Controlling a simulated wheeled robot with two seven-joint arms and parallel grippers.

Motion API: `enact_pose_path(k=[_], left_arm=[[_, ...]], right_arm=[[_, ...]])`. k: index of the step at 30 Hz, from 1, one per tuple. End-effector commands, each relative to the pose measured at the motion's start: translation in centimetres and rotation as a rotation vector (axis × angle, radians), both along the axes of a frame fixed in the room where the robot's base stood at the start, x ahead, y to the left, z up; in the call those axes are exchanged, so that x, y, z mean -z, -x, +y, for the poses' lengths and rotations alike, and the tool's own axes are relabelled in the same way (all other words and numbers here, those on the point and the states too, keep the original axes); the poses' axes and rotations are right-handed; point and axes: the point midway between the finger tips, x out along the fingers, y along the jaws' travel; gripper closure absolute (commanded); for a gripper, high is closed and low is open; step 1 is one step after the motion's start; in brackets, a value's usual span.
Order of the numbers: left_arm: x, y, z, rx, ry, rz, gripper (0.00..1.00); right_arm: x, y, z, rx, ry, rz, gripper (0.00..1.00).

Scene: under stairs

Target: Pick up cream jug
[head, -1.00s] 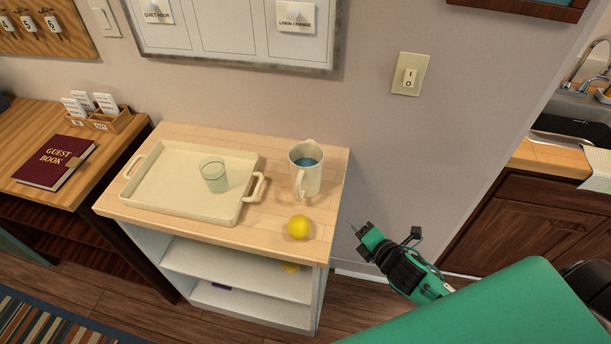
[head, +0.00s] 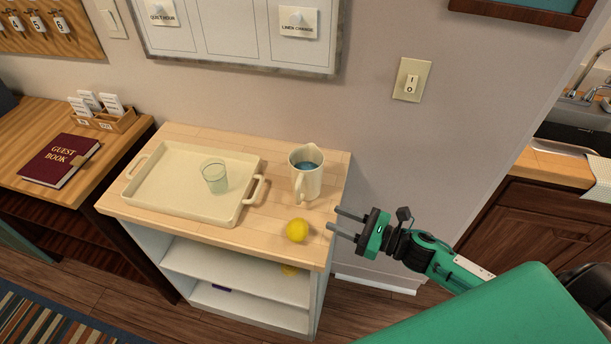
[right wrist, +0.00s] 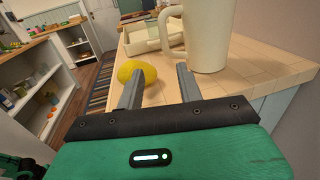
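The cream jug (head: 307,178) stands upright near the right end of the wooden shelf top, with bluish liquid inside and its handle toward the front. In the right wrist view the jug (right wrist: 208,38) stands just beyond and right of the fingers. My right gripper (head: 334,219) is open and empty, at the right edge of the shelf top, to the right of and in front of the jug, apart from it. Its two fingers also show in the right wrist view (right wrist: 160,90). My left gripper is not in view.
A yellow lemon (head: 297,230) lies on the top in front of the jug, close to the right gripper. A cream tray (head: 150,205) with a glass (head: 214,177) is to the left. The wall (head: 390,150) is behind. A desk with a guest book (head: 59,160) stands further left.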

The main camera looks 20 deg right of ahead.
Motion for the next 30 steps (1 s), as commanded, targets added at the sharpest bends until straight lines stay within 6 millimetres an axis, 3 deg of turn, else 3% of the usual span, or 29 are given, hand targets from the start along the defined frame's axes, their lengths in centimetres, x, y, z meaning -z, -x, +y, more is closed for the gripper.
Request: enact_pose_path(k=[12, 20, 30], left_arm=[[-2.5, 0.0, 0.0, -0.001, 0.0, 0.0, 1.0], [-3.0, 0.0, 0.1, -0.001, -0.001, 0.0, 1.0], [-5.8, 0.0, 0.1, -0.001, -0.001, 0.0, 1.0]], right_arm=[[-0.4, -4.3, 4.0, 0.003, -0.004, 0.002, 0.63], [-0.2, -5.5, 5.0, 0.003, -0.003, 0.001, 0.63], [-0.8, -8.7, 7.0, 0.004, -0.004, 0.002, 0.63]])
